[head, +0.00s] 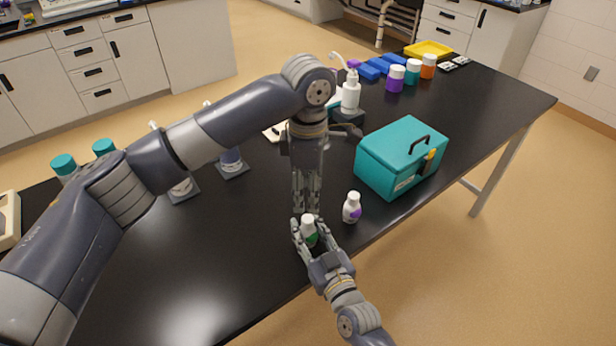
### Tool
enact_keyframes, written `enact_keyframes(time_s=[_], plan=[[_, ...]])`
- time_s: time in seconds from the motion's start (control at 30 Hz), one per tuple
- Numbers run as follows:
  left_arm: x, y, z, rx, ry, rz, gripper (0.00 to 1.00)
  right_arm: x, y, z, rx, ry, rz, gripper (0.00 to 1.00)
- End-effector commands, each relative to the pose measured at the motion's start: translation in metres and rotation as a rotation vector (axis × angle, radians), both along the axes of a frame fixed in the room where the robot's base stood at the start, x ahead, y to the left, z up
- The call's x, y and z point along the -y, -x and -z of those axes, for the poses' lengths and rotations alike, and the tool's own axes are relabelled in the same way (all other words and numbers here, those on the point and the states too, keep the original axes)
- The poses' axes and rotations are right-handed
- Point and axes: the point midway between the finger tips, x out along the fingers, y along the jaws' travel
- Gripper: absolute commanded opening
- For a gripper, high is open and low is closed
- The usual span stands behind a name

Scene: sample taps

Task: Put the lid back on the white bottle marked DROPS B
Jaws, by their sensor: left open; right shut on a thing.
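A small white bottle with a green label (310,238) stands upright near the table's front edge. My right gripper (307,241) is shut on it from the front. Its top is white; I cannot tell whether that is a lid. My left gripper (306,208) is open, pointing down just above and behind this bottle's top. A second small white bottle with a purple label (351,210) stands upright to the right, apart from both grippers, with a white top. The print on both labels is too small to read, so I cannot tell which is DROPS B. No loose lid shows.
A teal box with a dark handle (396,162) stands right of the bottles. A white pump bottle (350,97) and several coloured jars (396,80) are farther back. My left arm hides part of the table's left side.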

Motion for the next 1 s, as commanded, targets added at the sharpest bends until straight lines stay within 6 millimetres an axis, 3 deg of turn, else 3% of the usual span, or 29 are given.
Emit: enact_keyframes(time_s=[0.2, 0.4, 0.6, 0.87, 0.9, 1.0], plan=[[-0.001, 0.001, 0.044, -0.003, -0.001, 0.0, 0.48, 0.0, 0.0, 0.0, 0.001, 0.0, 0.0, 0.0], [0.0, 0.0, 0.071, 0.0, 0.0, 0.0, 0.48, 0.0, 0.0, 0.0, 0.001, 0.0, 0.0, 0.0], [0.0, 0.0, 0.083, 0.0, 0.0, 0.0, 0.48, 0.0, 0.0, 0.0, 0.001, 0.0, 0.0, 0.0], [0.0, 0.0, 0.084, 0.0, 0.0, 0.0, 0.48, 0.0, 0.0, 0.0, 0.001, 0.0, 0.0, 0.0], [0.0, 0.0, 0.084, 0.0, 0.0, 0.0, 0.46, 0.0, 0.0, 0.0, 0.001, 0.0, 0.0, 0.0], [0.0, 0.0, 0.084, 0.0, 0.0, 0.0, 0.23, 0.0, 0.0, 0.0, 0.001, 0.0, 0.0, 0.0]])
